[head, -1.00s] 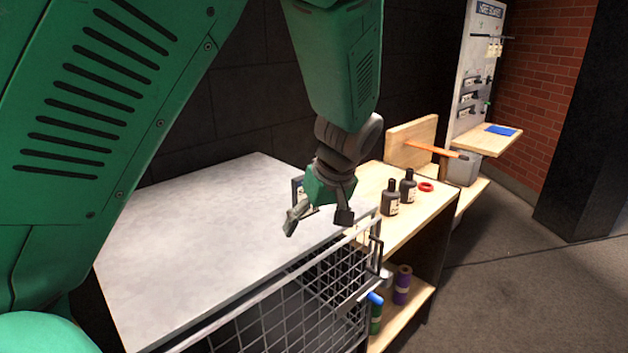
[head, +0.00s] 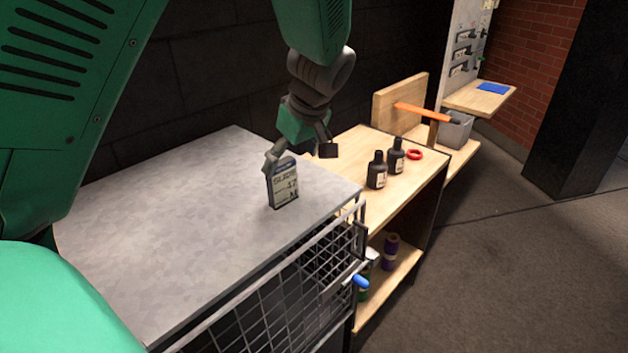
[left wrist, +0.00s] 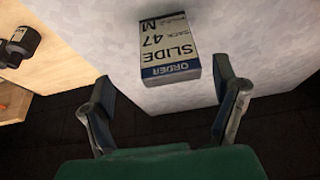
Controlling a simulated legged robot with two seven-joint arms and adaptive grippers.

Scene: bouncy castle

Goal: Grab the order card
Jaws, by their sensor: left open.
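The order card (head: 283,183) is a small white and dark blue block with printed text, standing upright on the grey tabletop near its right end. My left gripper (head: 300,157) is open just behind and above the card in the head view. In the left wrist view its fingers (left wrist: 165,92) are wide apart with nothing between them. My right gripper is not in view.
A wire mesh gate (head: 290,285) runs along the grey table's front. A wooden bench to the right holds two dark bottles (head: 377,170) and a red ring (head: 414,154). An orange-handled tool (head: 420,111) stands behind. The grey tabletop (head: 180,215) left of the card is clear.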

